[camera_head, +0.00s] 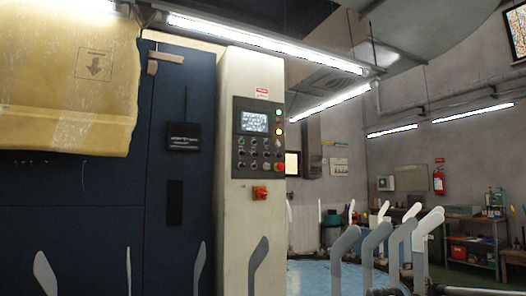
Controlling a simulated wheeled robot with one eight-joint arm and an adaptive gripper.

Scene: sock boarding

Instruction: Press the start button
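A dark control panel (259,122) is set in the front of a tall cream-coloured cabinet (236,80), near the middle of the view. It has a lit screen (254,121) at its upper part and rows of small buttons and knobs below. A green light, an orange light and a yellowish light run down the panel's right edge. A larger red button (279,167) is at the panel's lower right. The labels are too small to read, so I cannot tell which one is the start button. My gripper is not in view.
A red-and-yellow switch (260,192) is below the panel. Pale sock-shaped boards (346,258) stand in a row in front at the bottom right; others stand before the blue machine door (100,215). A workbench (469,235) and fire extinguisher (438,182) are far right.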

